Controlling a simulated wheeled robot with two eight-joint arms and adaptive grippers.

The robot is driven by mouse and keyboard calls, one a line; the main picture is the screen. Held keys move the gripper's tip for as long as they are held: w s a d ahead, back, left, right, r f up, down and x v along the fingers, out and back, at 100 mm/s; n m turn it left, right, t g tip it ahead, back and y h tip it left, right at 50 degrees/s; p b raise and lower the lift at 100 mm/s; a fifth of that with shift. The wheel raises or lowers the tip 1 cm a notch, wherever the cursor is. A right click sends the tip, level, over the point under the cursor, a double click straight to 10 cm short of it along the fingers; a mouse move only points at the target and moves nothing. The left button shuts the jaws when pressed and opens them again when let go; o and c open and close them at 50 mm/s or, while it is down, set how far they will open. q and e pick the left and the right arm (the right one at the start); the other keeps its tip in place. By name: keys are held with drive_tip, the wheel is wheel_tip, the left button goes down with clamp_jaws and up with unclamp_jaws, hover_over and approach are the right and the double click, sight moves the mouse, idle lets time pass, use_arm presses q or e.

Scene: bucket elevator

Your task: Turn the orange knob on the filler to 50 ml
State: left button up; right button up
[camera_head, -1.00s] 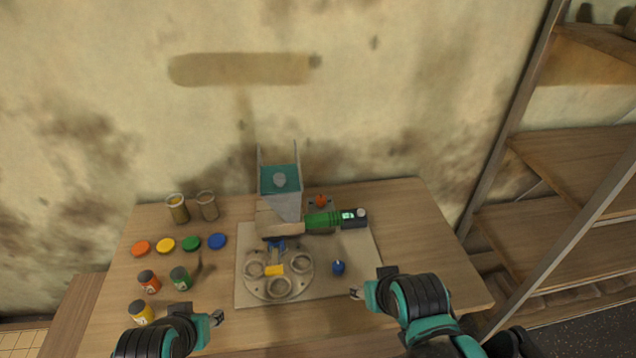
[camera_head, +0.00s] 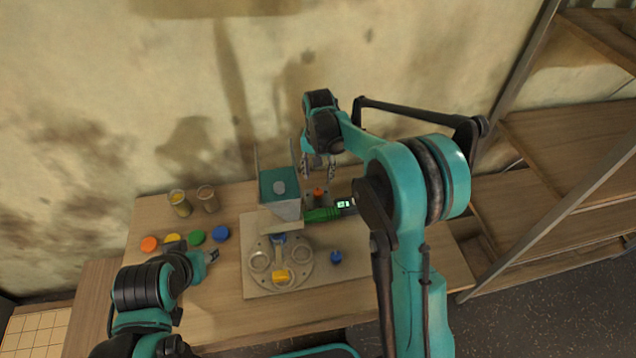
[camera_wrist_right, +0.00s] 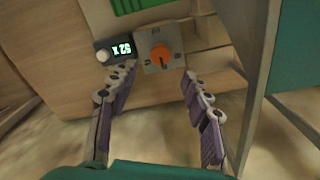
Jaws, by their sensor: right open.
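The orange knob (camera_head: 318,191) sits on a small grey plate behind the green part of the filler (camera_head: 280,205). A lit display (camera_wrist_right: 123,48) beside the knob has small characters I cannot read surely. My left gripper (camera_head: 212,256) is over the table's left part; its jaw opening is unclear.
A round plate with ring holders (camera_head: 262,262) stands in front of the filler, with a yellow block (camera_head: 281,277) and a blue knob (camera_head: 335,257) nearby. Coloured lids (camera_head: 197,237) and two jars (camera_head: 180,204) are at left. Shelves (camera_head: 560,140) stand at right.

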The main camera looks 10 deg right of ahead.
sight(318, 191)
wheel_tip(318, 191, down, 8)
drive_tip(key=shift+r+b, duration=0.1)
drive_tip(key=shift+b, duration=0.9)
clamp_jaws()
